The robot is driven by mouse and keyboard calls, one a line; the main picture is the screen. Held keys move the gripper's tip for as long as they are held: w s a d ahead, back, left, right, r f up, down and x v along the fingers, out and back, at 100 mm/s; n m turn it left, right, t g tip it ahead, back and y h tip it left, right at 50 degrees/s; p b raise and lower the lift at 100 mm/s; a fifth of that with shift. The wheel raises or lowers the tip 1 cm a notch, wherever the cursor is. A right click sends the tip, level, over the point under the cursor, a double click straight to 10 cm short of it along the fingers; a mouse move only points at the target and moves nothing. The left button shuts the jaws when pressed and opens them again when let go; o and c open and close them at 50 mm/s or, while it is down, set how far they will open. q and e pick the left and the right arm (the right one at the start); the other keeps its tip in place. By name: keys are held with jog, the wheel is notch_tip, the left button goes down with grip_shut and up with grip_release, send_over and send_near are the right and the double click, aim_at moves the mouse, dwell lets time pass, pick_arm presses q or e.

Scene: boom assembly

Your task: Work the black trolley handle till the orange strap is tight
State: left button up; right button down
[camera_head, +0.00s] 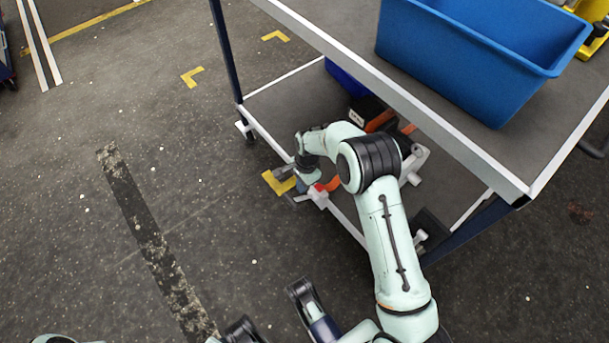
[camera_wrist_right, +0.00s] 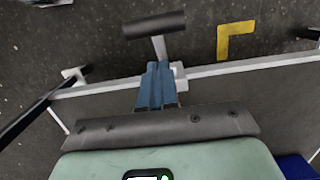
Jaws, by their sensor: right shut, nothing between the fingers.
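The black trolley handle (camera_wrist_right: 153,24) is a short dark bar on a grey stem, standing out past the white edge of the lower shelf in the right wrist view. My right gripper (camera_wrist_right: 160,68), with blue fingers, is shut and empty. Its tips are close to the stem's base and the light block there; I cannot tell whether they touch. In the head view, my right arm reaches down to this shelf edge and partly hides the handle area. The orange strap (camera_head: 333,184) shows in short pieces behind my right wrist; its tension cannot be judged. My left gripper is not clearly visible.
The trolley has a top shelf with a big blue bin (camera_head: 480,50) above my right arm. A dark blue box (camera_head: 347,80) is on its lower shelf. A dark trolley post (camera_head: 226,50) stands at the far left corner.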

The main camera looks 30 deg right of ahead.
aim_at(292, 199)
pick_arm(q)
jog(key=shift+s+a+f, duration=0.1)
jog(key=shift+s+f, duration=0.35)
jog(key=shift+s, duration=0.2)
pick_arm(e)
jog(key=shift+a+f, duration=0.35)
jog(key=shift+a, duration=0.25)
jog(key=shift+a+f, duration=0.3)
jog(key=shift+a, duration=0.3)
pick_arm(q)
jog(key=shift+w+r, duration=0.1)
pick_arm(e)
jog(key=shift+s+a, duration=0.1)
